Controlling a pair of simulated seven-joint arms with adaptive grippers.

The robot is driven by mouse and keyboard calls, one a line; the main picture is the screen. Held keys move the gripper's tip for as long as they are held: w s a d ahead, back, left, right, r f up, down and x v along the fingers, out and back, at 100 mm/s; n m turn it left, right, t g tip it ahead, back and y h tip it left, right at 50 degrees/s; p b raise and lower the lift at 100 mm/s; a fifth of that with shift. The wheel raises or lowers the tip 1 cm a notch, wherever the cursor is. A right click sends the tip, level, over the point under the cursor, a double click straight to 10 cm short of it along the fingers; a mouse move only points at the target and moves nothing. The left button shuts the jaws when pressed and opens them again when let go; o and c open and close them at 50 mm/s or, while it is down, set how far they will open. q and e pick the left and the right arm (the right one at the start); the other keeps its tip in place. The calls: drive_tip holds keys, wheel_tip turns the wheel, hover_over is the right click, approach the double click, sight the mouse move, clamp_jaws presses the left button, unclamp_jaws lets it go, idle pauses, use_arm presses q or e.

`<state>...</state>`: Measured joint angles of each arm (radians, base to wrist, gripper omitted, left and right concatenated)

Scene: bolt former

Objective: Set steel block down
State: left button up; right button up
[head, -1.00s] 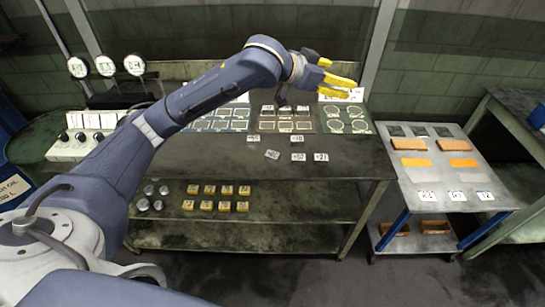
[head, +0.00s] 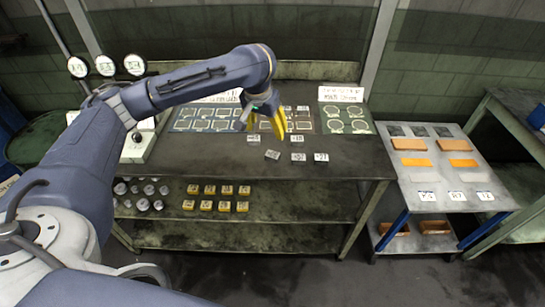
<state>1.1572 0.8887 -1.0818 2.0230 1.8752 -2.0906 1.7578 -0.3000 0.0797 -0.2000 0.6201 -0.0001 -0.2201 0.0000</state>
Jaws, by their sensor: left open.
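My left gripper (head: 266,121) is over the back part of the dark bench top (head: 215,158), its yellow fingers pointing down and apart. I see nothing between the fingers. Several small pale marked blocks lie on the bench top: one (head: 253,138) just below the gripper in the picture, one (head: 297,138) to its right, a tilted one (head: 272,154), and two more (head: 298,157) (head: 321,157) nearer the front edge. I cannot tell which of them is the steel block. My right gripper is not in view.
Panels with outlined slots lie at the bench's back: a blue-grey one (head: 206,119) and a green one (head: 347,120). Yellow blocks (head: 208,190) and round metal pieces (head: 143,204) stand on the shelf below. A trolley (head: 434,181) with orange blocks stands right. The bench's left front is clear.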

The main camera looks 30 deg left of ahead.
use_arm(q)
approach(272, 154)
drive_tip(key=x, duration=0.5)
drive_tip(key=shift+w+a, duration=0.1)
drive_tip(key=shift+w, duration=0.1)
drive_tip(key=shift+d+x, duration=0.1)
drive_tip(key=shift+x, duration=0.85)
drive_tip(key=shift+d+x, duration=0.15)
drive_tip(key=shift+x, duration=0.8)
drive_tip(key=shift+a+f, duration=0.1)
drive_tip(key=shift+f, duration=0.65)
clamp_jaws()
